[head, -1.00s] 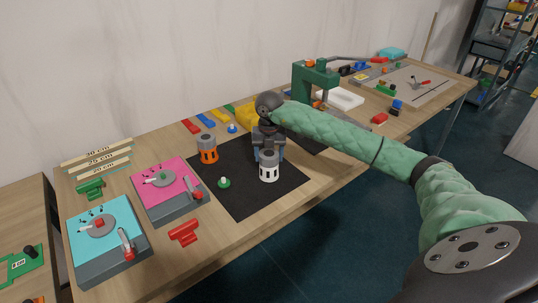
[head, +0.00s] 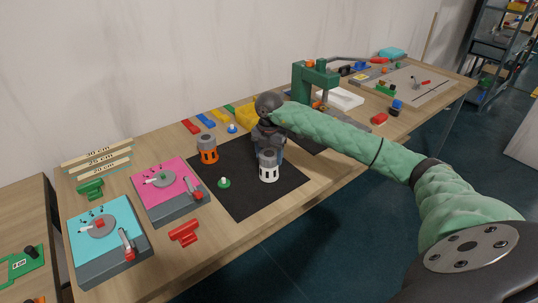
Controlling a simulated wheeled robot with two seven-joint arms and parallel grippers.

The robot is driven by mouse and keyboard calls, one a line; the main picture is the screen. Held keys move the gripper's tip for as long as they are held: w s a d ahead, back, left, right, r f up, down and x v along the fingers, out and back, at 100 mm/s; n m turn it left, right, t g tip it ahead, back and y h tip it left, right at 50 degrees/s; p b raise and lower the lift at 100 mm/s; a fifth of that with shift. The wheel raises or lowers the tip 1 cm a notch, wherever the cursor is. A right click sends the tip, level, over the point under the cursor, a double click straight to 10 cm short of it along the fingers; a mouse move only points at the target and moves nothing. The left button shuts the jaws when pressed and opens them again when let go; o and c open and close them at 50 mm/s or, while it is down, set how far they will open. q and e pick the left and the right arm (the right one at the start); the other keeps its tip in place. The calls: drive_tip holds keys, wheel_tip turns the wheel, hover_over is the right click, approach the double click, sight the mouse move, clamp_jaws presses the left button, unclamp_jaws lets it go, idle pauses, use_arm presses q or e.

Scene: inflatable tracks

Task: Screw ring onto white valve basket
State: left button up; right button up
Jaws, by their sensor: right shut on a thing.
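The white valve basket (head: 269,168) stands upright on the black mat (head: 238,199), with a grey ring-like part (head: 268,155) at its top. My right gripper (head: 268,147) points down directly over the basket and is shut at its top. The fingertips are partly hidden, and I cannot tell whether they grip the ring or the basket itself. An orange basket (head: 208,151) with a grey top stands at the mat's left edge. My left gripper is not in view.
A small green piece with a white tip (head: 224,183) stands on the mat left of the white basket. Pink (head: 160,193) and turquoise (head: 95,226) fixtures and a red clamp-like part (head: 183,233) lie left. A green press (head: 312,82) stands behind right.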

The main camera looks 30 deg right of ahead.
drive_tip(key=shift+m, duration=0.3)
drive_tip(key=shift+m, duration=0.4)
drive_tip(key=o, duration=1)
drive_tip(key=shift+o, duration=0.2)
drive_tip(key=shift+r, duration=0.1)
drive_tip(key=shift+r+p, duration=1.45)
drive_tip(key=shift+r, duration=1.95)
drive_tip(key=shift+o, duration=0.2)
